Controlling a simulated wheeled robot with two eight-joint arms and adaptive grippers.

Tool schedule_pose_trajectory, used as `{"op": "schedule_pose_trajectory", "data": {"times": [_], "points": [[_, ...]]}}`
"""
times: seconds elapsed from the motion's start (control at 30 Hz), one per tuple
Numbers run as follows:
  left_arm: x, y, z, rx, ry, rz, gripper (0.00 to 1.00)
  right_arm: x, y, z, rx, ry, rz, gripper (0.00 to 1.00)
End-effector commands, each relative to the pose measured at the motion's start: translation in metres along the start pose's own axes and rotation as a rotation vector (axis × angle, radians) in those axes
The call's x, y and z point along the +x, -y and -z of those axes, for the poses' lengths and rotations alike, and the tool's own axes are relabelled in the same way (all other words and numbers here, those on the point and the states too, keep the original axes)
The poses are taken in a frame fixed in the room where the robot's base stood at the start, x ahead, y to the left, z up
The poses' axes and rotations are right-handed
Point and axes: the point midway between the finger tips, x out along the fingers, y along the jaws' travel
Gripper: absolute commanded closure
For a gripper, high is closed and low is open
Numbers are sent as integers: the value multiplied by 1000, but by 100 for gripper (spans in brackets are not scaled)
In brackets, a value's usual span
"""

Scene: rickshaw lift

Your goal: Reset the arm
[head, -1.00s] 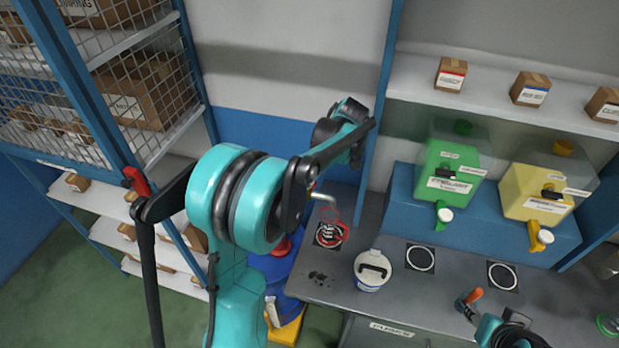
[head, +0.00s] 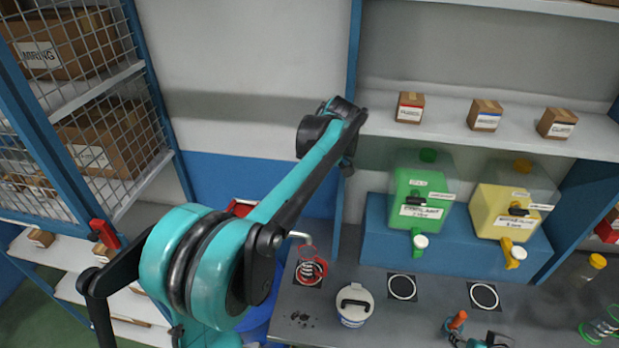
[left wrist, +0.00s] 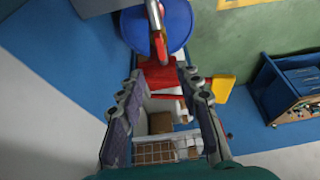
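My left arm (head: 205,262) crosses the left half of the head view, with its upper link reaching up and right to a black joint in front of the wall. I cannot make out its fingers in the head view. In the left wrist view my left gripper (left wrist: 163,82) has its two fingers apart, one on each side. No held object shows between them. A red part, white shelving and brown boxes show below and between the fingers.
A grey workbench (head: 430,310) holds a white lidded container (head: 355,306). Green (head: 423,200) and yellow (head: 502,210) dispensers stand behind it. A mesh-sided shelf (head: 112,145) is at left. A blue barrel (left wrist: 165,27) sits ahead of the gripper, with green floor (left wrist: 235,42) to its right.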

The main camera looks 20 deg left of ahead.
Motion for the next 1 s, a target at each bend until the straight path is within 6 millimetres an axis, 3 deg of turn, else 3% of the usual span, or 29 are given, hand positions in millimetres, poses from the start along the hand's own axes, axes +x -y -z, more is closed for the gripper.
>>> {"op": "schedule_pose_trajectory", "data": {"times": [0.23,0.37,0.57,0.8,1.0], "points": [[4,6,-2,39,11,-14,66,5,0,-4,0,0,0,60],[22,30,-15,217,54,-81,66,25,0,-18,0,0,0,60],[70,93,-50,681,114,-301,66,68,0,-49,0,0,0,60],[145,167,-101,1202,45,-618,66,116,0,-83,0,0,0,60],[197,206,-134,1488,-87,-814,66,141,0,-101,0,0,0,60]]}}
